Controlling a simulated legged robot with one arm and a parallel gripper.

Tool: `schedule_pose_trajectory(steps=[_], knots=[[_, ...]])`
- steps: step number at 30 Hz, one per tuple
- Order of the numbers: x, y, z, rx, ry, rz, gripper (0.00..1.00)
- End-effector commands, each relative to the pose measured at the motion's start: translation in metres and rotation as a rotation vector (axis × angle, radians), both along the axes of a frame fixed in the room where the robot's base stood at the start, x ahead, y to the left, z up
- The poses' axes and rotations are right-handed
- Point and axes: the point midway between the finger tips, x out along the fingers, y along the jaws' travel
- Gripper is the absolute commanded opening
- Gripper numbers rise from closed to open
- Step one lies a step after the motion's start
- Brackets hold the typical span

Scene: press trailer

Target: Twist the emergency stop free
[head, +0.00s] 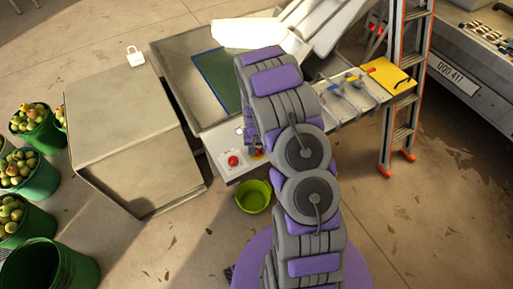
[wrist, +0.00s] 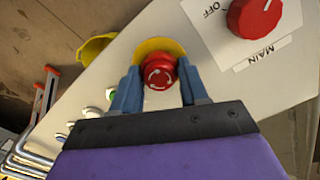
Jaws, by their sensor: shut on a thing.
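The emergency stop (wrist: 160,71) is a red mushroom button with white turn arrows on a yellow backing disc, in the middle of the wrist view. It sits on a pale control panel (wrist: 205,82). My gripper (wrist: 158,84) is shut on it, one blue-grey finger on each side of the button. In the head view the emergency stop (head: 257,153) is a small red and yellow spot right beside my arm, which hides most of my gripper there.
A red MAIN rotary knob (wrist: 254,15) is close by on the panel; it also shows in the head view (head: 233,160). Several small buttons (wrist: 91,112) line the panel's other side. A green bowl (head: 254,196) is below.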

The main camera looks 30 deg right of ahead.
Motion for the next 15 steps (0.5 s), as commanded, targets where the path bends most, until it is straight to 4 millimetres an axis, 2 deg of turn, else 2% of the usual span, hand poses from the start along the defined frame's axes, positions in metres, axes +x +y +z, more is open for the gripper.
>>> schedule_pose_trajectory(steps=[2,3,10,15], knots=[[0.0017,-0.0005,0.0009,-0.001,-0.005,0.0,0.13],[0.0017,-0.0005,0.0009,-0.001,-0.005,0.0,0.48],[0.001,-0.0003,0.0004,-0.001,-0.002,0.001,0.69],[0.0008,-0.0002,0.0002,-0.001,-0.002,0.001,0.69]])
